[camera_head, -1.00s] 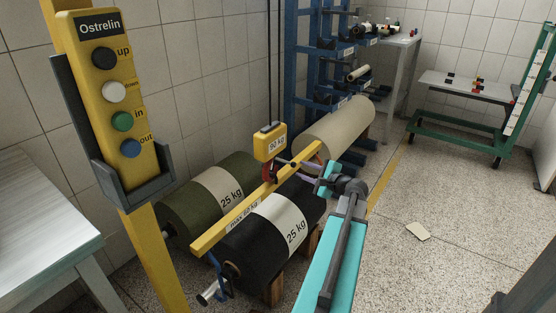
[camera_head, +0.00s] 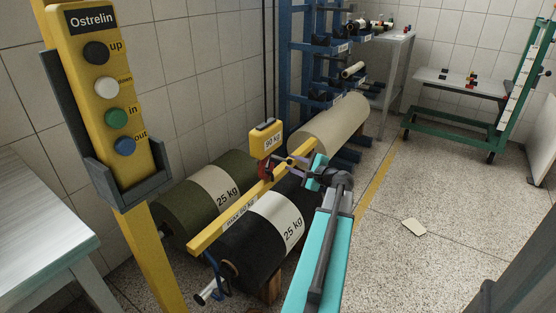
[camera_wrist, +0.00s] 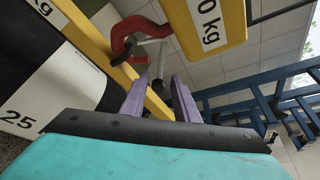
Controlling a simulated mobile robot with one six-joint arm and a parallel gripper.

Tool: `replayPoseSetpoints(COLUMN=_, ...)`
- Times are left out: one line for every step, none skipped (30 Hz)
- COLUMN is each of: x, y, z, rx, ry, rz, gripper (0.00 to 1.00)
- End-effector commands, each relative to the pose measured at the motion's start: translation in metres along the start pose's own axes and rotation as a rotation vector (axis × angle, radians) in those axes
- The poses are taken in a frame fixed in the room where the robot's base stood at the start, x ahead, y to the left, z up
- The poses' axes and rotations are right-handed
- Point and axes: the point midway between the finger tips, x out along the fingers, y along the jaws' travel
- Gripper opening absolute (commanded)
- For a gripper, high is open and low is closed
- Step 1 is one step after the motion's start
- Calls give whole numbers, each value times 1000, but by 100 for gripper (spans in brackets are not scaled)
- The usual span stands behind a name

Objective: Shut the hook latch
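In the head view the hook (camera_head: 264,168) is small below the block (camera_head: 266,139).
The beam (camera_head: 240,210) lies above two 25 kg rolls, olive (camera_head: 190,205) and black (camera_head: 245,235). A yellow control box (camera_head: 100,90) stands at left beside a white table (camera_head: 40,220). A blue rack (camera_head: 300,70) is behind. Open floor lies right, with a pale sheet (camera_head: 414,227).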

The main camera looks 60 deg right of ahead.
Motion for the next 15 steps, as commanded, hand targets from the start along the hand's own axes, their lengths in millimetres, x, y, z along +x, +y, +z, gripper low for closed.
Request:
replayPoseSetpoints(x=10, y=0, z=-1, rx=-1, ry=-1, rz=1, gripper=28)
replayPoseSetpoints(x=14, y=0, z=-2, rx=-1, ry=-1, rz=1, gripper=28)
replayPoseSetpoints(x=19, y=0, z=-2, rx=-1, ry=-1, rz=1, gripper=28)
replayPoseSetpoints(x=24, y=0, z=-2, rx=-1, ry=-1, rz=1, gripper=28)
replayPoseSetpoints(x=28, y=0, z=-2, rx=-1, ry=-1, rz=1, gripper=28)
replayPoseSetpoints(x=34, y=0, z=-2, rx=-1, ry=-1, rz=1, gripper=28)
replayPoseSetpoints(x=38, y=0, z=-2, rx=-1, ry=-1, rz=1, gripper=28)
replayPoseSetpoints(x=42, y=0, z=-2, rx=-1, ry=-1, rz=1, gripper=28)
replayPoseSetpoints(x=48, y=0, z=-2, rx=-1, ry=-1, rz=1, gripper=28)
replayPoseSetpoints(x=52, y=0, z=-2, rx=-1, ry=-1, rz=1, gripper=28)
replayPoseSetpoints(x=56, y=0, z=-2, rx=-1, ry=-1, rz=1, gripper=28)
replayPoseSetpoints(x=61, y=0, z=-2, rx=-1, ry=0, rz=1, gripper=28)
replayPoseSetpoints(x=65, y=0, z=-2, rx=-1, ry=0, rz=1, gripper=28)
replayPoseSetpoints(x=69, y=0, z=-2, rx=-1, ry=0, rz=1, gripper=28)
replayPoseSetpoints(x=74, y=0, z=-2, rx=-1, ry=0, rz=1, gripper=28)
